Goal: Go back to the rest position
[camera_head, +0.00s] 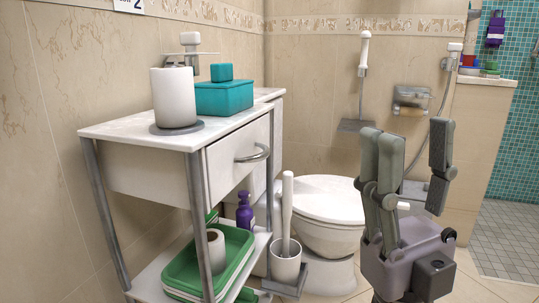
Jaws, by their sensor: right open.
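My right gripper (411,142) stands at the right of the head view, pointing up, with its grey fingers spread wide apart. Nothing is held between them. It is in front of the tiled wall and to the right of the white toilet (325,200), overlapping the toilet's right edge in the picture. My left gripper is not in view.
A vanity cart (130,131) at the left bears a white roll (173,97) and a teal box (222,98). Its lower shelf holds a green tray (180,272) and a purple bottle (244,212). A toilet brush (287,212) stands beside it. Tiled floor shows at lower right.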

